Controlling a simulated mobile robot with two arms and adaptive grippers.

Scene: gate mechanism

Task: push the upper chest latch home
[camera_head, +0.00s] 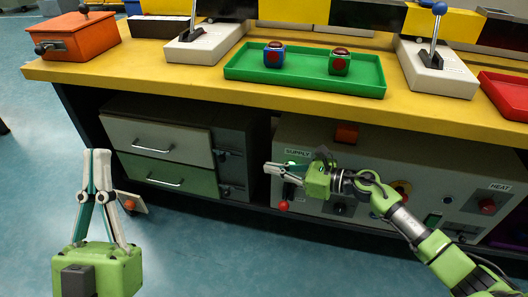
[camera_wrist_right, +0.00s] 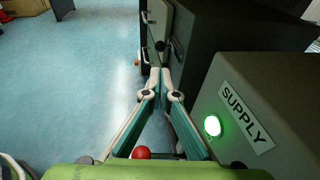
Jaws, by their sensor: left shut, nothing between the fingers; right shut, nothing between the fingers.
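The grey chest (camera_head: 240,135) stands under the table, with a cream upper drawer (camera_head: 160,140) and a green lower drawer (camera_head: 172,178). Both drawers look closed. The small dark upper latch (camera_head: 223,155) is on the chest front, right of the upper drawer; how far in it sits is unclear. A similar lower latch (camera_head: 226,189) is below it. My right gripper (camera_head: 267,168) is shut and empty, in front and to the right of the latches, apart from them. In the right wrist view its fingertips (camera_wrist_right: 160,72) point towards the chest. My left gripper (camera_head: 97,153) is shut and empty, left of the chest.
The supply box (camera_head: 290,135) stands right of the chest, with a lit green lamp (camera_wrist_right: 212,125) and a red-knobbed lever (camera_head: 284,205). The yellow table top (camera_head: 190,85) overhangs the chest. The blue floor in front is free.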

